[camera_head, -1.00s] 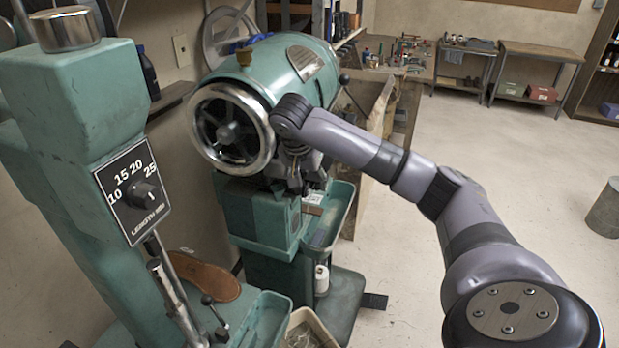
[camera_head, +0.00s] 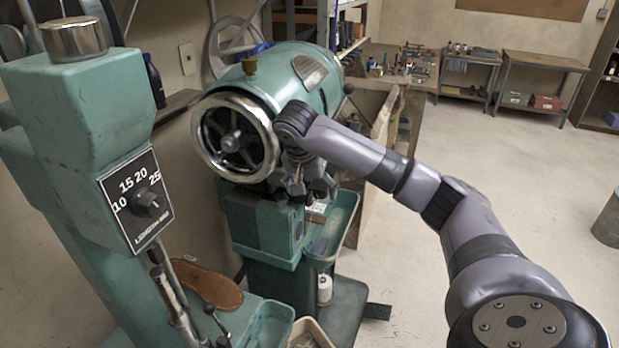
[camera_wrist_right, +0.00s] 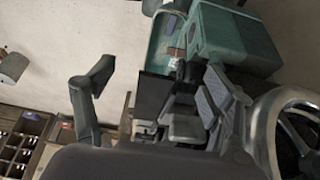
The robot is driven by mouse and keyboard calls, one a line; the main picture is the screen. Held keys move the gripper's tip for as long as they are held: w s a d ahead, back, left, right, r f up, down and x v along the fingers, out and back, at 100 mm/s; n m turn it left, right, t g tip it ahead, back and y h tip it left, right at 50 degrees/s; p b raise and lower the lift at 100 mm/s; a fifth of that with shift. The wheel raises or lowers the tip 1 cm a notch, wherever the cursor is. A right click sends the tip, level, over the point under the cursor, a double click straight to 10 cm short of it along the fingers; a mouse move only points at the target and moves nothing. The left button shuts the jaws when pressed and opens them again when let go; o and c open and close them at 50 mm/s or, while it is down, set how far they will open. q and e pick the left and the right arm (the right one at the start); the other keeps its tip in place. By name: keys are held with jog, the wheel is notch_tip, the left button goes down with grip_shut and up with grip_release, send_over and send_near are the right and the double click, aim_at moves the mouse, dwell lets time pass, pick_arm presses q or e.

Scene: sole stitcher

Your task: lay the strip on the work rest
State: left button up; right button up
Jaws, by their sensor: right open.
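My right gripper (camera_head: 312,186) is beside the green machine's (camera_head: 262,224) spoked handwheel, above its side tray (camera_head: 344,216). In the right wrist view the gripper (camera_wrist_right: 157,76) has its fingers spread apart, with a dark block (camera_wrist_right: 153,96) between them in the picture; whether a finger touches it I cannot tell. A small pale piece (camera_head: 318,208) lies below the gripper by the tray; I cannot tell if it is the strip. I cannot make out the work rest for certain, as the gripper covers that area. My left gripper is out of view.
A large handwheel (camera_head: 233,137) stands close to my gripper. At left is another green machine (camera_head: 80,130) with a dial and a brown sole (camera_head: 205,284). A white spool (camera_head: 324,288) sits low down. Floor (camera_head: 560,180) at right is open.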

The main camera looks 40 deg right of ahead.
jog(key=v, duration=1.1)
jog(key=shift+r, duration=0.2)
jog(key=shift+a+f, duration=0.1)
jog(key=shift+a, duration=0.1)
